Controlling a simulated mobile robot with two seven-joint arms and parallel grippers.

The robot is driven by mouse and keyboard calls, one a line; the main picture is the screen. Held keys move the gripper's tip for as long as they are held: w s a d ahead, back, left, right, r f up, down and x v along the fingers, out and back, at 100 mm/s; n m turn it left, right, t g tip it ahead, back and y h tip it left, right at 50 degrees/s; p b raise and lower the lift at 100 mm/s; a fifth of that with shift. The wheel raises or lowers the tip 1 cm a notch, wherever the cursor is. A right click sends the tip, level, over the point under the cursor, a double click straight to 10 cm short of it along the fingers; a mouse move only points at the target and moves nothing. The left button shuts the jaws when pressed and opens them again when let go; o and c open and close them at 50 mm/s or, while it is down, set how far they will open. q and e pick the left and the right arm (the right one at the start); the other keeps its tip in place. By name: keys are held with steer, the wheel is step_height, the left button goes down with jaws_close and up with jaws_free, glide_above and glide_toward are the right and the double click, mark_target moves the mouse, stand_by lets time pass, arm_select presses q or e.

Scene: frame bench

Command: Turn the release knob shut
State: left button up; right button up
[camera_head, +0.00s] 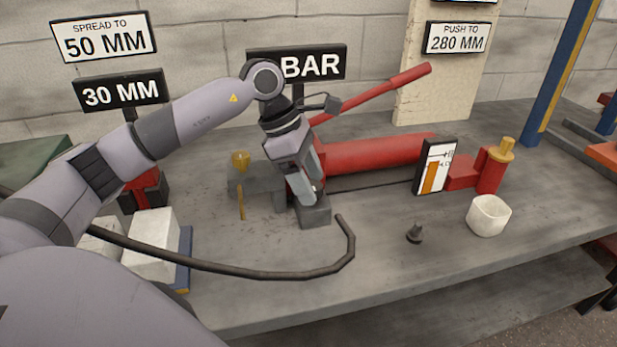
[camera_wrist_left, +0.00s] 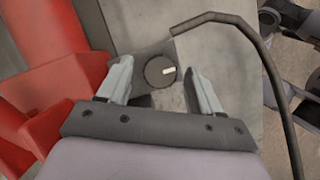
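The release knob (camera_wrist_left: 155,74) is a dark round dial with a short white mark, seen in the left wrist view. The mark points to the right in that picture. It sits on a grey block (camera_head: 316,216) at the near end of the red pump. My left gripper (camera_wrist_left: 160,69) is open, one finger on each side of the knob, with a small gap showing on both sides. In the head view my left gripper (camera_head: 307,194) points down at the block and hides the knob. My right gripper is in neither view.
The red pump cylinder (camera_head: 375,154) and its raised red handle (camera_head: 370,95) lie just behind. A dark hose (camera_head: 250,272) curves across the bench in front.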

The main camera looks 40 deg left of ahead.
arm_select(q)
steer(key=shift+a+r, duration=0.1)
steer(key=shift+r, duration=0.25)
steer(key=p+v, duration=0.1)
steer(key=v, duration=0.5)
steer(key=shift+r, duration=0.25)
steer(key=shift+s+a, duration=0.1)
steer(key=shift+a, duration=0.05)
